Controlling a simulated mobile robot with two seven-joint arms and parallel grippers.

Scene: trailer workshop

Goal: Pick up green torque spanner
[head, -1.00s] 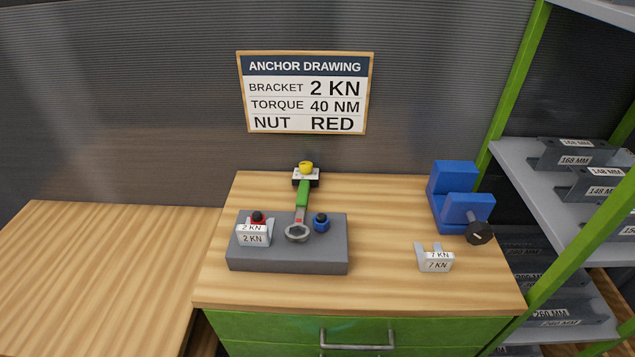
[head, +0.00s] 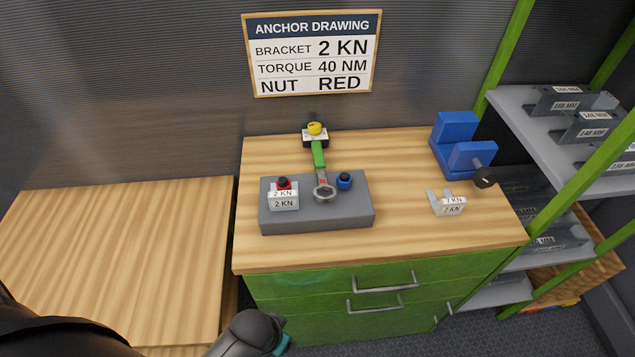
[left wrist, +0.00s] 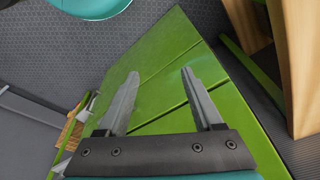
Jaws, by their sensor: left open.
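My left gripper (left wrist: 158,88) is open and empty in the left wrist view, in front of the green drawer fronts. In the head view only part of my left arm (head: 250,335) shows at the bottom, low and well away from the spanner. My right gripper is not in view.
On the block are a 2 KN bracket (head: 284,203), a red nut (head: 283,184) and a blue nut (head: 344,181). A 7 KN bracket (head: 450,207) and a blue vise (head: 466,157) stand right. A lower wooden bench (head: 120,260) is left, a shelf rack (head: 530,105) right.

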